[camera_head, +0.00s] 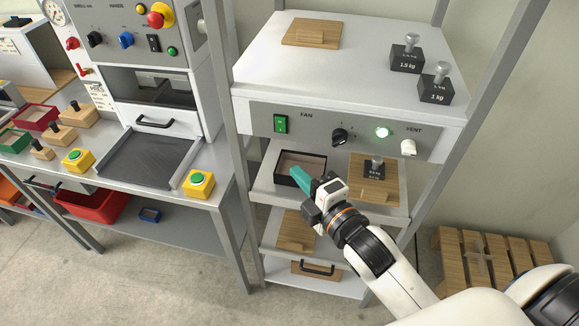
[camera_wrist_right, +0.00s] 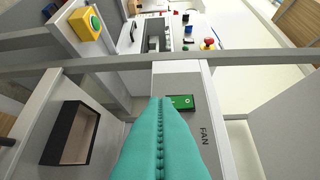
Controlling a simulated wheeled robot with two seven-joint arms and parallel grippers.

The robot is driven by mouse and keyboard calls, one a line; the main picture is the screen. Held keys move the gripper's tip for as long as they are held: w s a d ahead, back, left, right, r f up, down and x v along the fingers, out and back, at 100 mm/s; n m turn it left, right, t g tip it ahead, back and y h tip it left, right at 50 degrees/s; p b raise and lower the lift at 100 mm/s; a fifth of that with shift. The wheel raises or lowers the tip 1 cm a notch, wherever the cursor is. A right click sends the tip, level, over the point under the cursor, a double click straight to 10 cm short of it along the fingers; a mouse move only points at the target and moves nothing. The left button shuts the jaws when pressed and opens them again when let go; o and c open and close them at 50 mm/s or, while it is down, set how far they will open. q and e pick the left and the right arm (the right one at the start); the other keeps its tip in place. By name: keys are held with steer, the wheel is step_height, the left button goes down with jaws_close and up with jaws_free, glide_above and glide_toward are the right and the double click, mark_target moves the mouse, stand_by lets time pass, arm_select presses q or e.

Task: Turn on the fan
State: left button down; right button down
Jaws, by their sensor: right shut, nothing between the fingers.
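In the right wrist view the fingertips (camera_wrist_right: 160,101) appear just left of the green switch (camera_wrist_right: 180,102); contact cannot be told. My left gripper is not in view.
A dark-rimmed box (camera_head: 300,166) and a wooden board (camera_head: 375,182) with a weight (camera_head: 375,167) are on the shelf below the panel. Metal rack posts (camera_head: 219,70) flank the panel. Two weights (camera_head: 407,54) stand on top. A workbench (camera_head: 222,182) is at left.

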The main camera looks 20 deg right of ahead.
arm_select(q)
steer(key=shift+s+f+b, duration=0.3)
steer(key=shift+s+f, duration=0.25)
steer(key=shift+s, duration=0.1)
arm_select(e)
steer(key=v, duration=0.3)
steer(key=shift+a+f, duration=0.1)
steer(key=shift+f, duration=0.05)
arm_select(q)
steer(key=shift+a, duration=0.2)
arm_select(e)
steer(key=shift+s, duration=0.1)
